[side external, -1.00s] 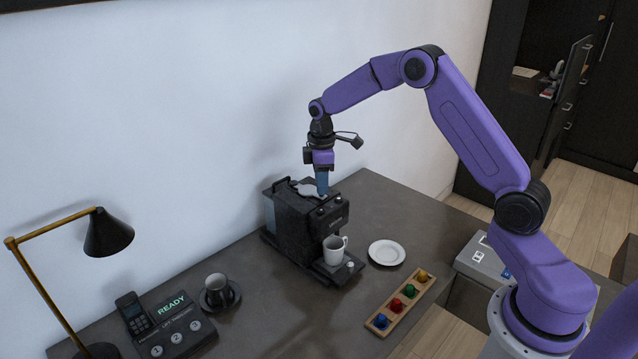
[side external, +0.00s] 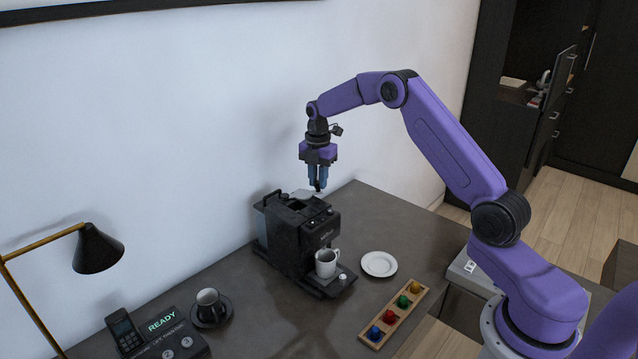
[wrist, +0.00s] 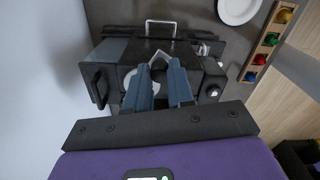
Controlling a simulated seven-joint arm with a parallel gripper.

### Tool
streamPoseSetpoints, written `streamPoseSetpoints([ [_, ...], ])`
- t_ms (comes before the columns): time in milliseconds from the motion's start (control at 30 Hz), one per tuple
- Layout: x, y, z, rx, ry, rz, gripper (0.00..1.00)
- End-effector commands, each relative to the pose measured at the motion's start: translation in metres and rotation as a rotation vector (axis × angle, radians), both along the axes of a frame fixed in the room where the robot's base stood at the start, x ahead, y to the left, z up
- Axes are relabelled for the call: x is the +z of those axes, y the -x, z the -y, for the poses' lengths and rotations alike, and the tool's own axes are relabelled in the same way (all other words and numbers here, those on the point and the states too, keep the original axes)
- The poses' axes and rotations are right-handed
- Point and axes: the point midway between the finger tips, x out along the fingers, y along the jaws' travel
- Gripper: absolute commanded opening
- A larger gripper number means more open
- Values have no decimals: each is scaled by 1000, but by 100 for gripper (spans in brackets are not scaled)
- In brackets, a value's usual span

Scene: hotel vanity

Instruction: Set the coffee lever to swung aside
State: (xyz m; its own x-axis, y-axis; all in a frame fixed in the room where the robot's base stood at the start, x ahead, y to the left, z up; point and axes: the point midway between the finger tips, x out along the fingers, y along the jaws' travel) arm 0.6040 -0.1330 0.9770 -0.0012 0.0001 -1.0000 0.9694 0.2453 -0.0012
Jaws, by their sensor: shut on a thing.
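The black coffee machine (side external: 290,235) stands on the dark desk near the wall, with a white cup (side external: 326,263) under its front. My gripper (side external: 318,184) is above its top, pointing down, with its blue fingers close together. A small dark piece, seemingly the end of the coffee lever (side external: 317,187), shows at the fingertips; the fingers hide most of it. A light grey flap (side external: 306,193) lies just below, at the top of the machine. In the wrist view my gripper (wrist: 159,68) is over the machine top (wrist: 117,52), and a pale round part shows beside the left finger.
A white saucer (side external: 379,264) and a wooden tray (side external: 393,318) of coloured capsules lie right of the machine. A dark cup (side external: 208,304), a phone (side external: 122,328), a READY panel (side external: 173,345) and a lamp (side external: 98,248) are at the left.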

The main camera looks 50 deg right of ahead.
Motion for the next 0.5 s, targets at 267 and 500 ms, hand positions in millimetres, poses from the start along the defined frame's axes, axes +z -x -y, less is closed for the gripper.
streamPoseSetpoints([
  [267, 1, -19, 9, 199, 1, 4, 0],
  [500, 1, -28, 12, 301, 1, 3, 0],
])
